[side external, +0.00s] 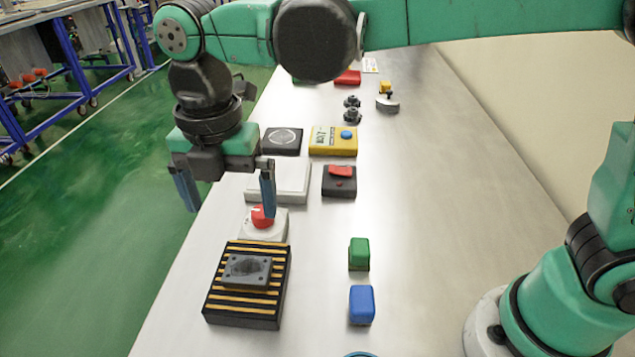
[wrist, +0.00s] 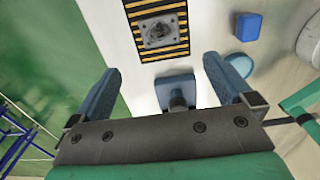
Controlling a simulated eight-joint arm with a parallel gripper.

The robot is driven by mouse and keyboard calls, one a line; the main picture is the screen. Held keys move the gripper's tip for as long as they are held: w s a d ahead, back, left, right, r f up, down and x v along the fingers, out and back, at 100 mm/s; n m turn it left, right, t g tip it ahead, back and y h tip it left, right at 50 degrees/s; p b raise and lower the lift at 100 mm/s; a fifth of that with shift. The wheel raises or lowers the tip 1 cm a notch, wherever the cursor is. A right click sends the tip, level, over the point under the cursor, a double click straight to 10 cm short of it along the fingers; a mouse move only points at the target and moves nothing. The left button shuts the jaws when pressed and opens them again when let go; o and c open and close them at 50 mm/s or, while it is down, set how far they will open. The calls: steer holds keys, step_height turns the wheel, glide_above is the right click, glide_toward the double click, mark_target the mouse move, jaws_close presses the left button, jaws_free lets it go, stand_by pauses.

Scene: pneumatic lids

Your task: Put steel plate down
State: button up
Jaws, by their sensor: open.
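The steel plate (side external: 247,270), a small grey square with corner holes and a raised centre, lies flat on a black block with yellow stripes (side external: 242,310) near the front of the table. In the wrist view the plate (wrist: 160,31) shows at the top on the striped block (wrist: 133,9). My gripper (side external: 228,203) is open, with its two blue fingers wide apart and nothing between them. It is raised behind the plate in the side view, clear of it. In the wrist view my gripper's fingers (wrist: 168,88) point toward the plate without touching it.
A white base with a red knob (side external: 262,217) stands just behind the striped block. A green block (side external: 359,253) and a blue block (side external: 362,304) stand to its right. Behind are a white plate (side external: 290,182), a red-switch box (side external: 339,183) and a yellow button box (side external: 333,143).

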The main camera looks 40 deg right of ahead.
steer(key=s+d+f+m+t, duration=0.1)
steer(key=s+d+m+t, duration=0.1)
steer(key=d+m, duration=0.8)
steer(key=s+d+f+m+t, duration=0.1)
steer(key=d+m+t, duration=0.4)
steer(key=d+m, duration=0.5)
steer(key=s+m, duration=0.1)
steer(key=m, duration=0.5)
steer(key=shift+s+d+m, duration=0.2)
steer(key=shift+s+m, duration=0.15)
steer(key=shift+m, duration=0.05)
